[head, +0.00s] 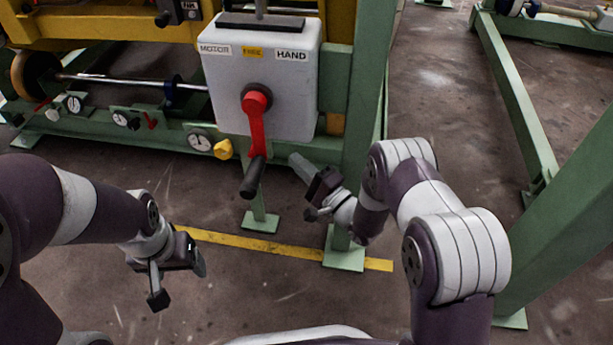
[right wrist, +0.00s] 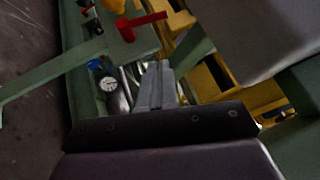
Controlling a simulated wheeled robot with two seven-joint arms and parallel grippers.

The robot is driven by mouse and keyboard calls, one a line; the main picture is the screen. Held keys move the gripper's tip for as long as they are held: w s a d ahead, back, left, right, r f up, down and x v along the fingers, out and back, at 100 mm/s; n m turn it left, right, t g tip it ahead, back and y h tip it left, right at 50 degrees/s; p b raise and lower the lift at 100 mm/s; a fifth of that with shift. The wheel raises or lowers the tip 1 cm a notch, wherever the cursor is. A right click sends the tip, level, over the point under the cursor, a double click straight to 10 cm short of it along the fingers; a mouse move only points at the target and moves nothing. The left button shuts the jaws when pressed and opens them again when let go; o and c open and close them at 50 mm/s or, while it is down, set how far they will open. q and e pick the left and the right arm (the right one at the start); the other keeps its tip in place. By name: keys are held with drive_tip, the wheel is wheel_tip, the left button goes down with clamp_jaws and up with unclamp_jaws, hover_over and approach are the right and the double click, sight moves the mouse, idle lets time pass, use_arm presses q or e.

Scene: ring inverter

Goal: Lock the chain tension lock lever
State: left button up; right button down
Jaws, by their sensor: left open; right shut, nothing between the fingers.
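A red lever with a black grip (head: 256,135) hangs down from a pivot on the grey box (head: 222,95), under the labels MOTOR, FREE and HAND. A small red lever (head: 151,120) and a yellow knob (head: 223,149) sit on the green rail to its left. I cannot tell which is the chain tension lock lever. My right gripper (head: 297,163) is shut and empty, right of the black grip and apart from it. In the right wrist view its closed fingers (right wrist: 155,86) point toward a red lever (right wrist: 143,20). My left gripper (head: 178,281) is open and empty, low at left.
Gauges (head: 199,140) line the green rail (head: 165,134); one gauge (right wrist: 108,84) shows in the right wrist view. A green post (head: 357,110) stands right behind my right gripper. A yellow floor stripe (head: 250,245) runs below. The floor around my left gripper is clear.

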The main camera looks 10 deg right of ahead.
drive_tip(key=w+a+r+b, duration=0.2)
drive_tip(key=w+a+b, duration=0.2)
drive_tip(key=a, duration=0.2)
drive_tip(key=shift+a, duration=0.25)
drive_tip(key=n+g+p, duration=0.1)
drive_tip(key=p, duration=0.3)
drive_tip(key=a+r+n+g+h+p, duration=0.1)
drive_tip(key=p, duration=0.4)
drive_tip(key=shift+w+a+r+g+h, duration=0.15)
drive_tip(key=shift+w+r+g+h, duration=0.05)
drive_tip(key=shift+g+h, duration=0.1)
